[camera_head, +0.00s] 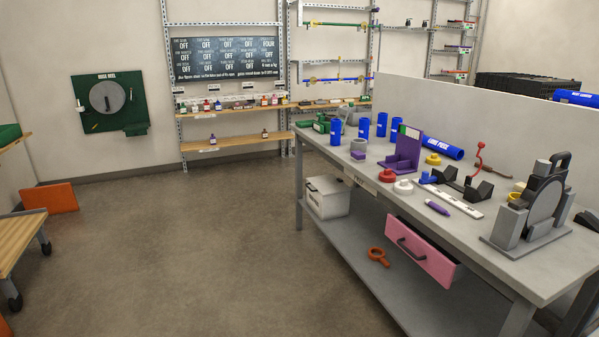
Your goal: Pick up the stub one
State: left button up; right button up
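Several short blue cylinders stand upright at the far end of the grey workbench (480,240). They are a front-left blue cylinder (336,133), a second blue cylinder (364,128), a third blue cylinder (382,125) and others partly hidden by the purple stand. A longer blue pipe (442,149) lies on its side behind the purple stand. Labels on the cylinders are too small to read, so I cannot tell which one is stub one. Neither of my grippers is in view.
The bench also holds a purple stand (402,155), a red ring (387,175), a white ring (403,187), a black clamp fixture (462,184) and a large grey machine (535,205). A pink drawer (420,252) sticks out at the front.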

aim_at(335, 132)
jog(key=i+u, duration=0.45)
jog(key=i, duration=1.6)
jog(key=i+l+z, duration=0.15)
jog(key=i+z, duration=0.25)
jog(key=i+l+z, duration=0.1)
jog(key=i+z, duration=0.3)
jog(key=i+j+z, duration=0.1)
jog(key=i+z, duration=0.25)
jog(key=i+j+z, duration=0.15)
jog(key=i+z, duration=0.25)
